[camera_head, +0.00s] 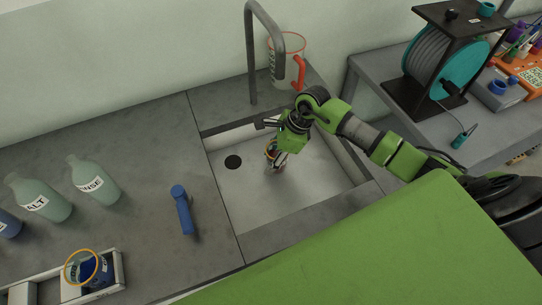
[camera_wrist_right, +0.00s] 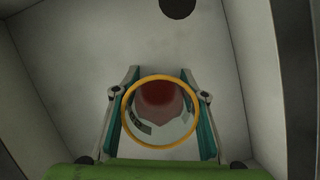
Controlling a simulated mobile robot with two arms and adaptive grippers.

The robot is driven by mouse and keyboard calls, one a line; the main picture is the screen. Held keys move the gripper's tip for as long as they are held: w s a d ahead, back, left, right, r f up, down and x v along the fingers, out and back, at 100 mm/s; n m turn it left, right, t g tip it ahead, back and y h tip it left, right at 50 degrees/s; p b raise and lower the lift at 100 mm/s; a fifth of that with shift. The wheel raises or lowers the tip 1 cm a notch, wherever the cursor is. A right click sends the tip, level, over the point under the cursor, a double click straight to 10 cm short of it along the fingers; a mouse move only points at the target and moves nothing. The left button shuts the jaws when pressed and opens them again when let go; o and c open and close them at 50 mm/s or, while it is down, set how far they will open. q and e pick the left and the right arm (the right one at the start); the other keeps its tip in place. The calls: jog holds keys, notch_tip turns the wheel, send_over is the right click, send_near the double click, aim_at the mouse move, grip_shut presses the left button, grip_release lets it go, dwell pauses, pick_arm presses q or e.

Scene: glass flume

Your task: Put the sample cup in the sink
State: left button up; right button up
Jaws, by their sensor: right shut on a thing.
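My right gripper (camera_head: 277,160) reaches down into the sink (camera_head: 255,203). It is shut on a clear cup (camera_wrist_right: 187,130) with an orange-yellow rim and something red inside. In the right wrist view the gripper's fingers (camera_wrist_right: 160,128) lie on either side of the cup, which looks upright over the pale basin. The cup is partly hidden by the gripper in the head view (camera_head: 270,151). I cannot tell whether its base touches the sink floor. My left gripper is not in view.
A grey faucet (camera_head: 251,60) and a clear jug with a red handle (camera_head: 298,72) stand behind the sink. The drain (camera_head: 233,162) is left of the cup. Bottles (camera_head: 93,180), a blue handled thing (camera_head: 183,211) and a tray (camera_head: 119,266) with another orange-rimmed cup (camera_head: 81,267) are left.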

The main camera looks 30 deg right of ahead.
jog(key=shift+f, duration=0.1)
jog(key=shift+f, duration=0.15)
jog(key=o, duration=1.2)
jog(key=shift+r, duration=0.35)
jog(key=shift+b+v, duration=1)
jog(key=shift+v, duration=4.85)
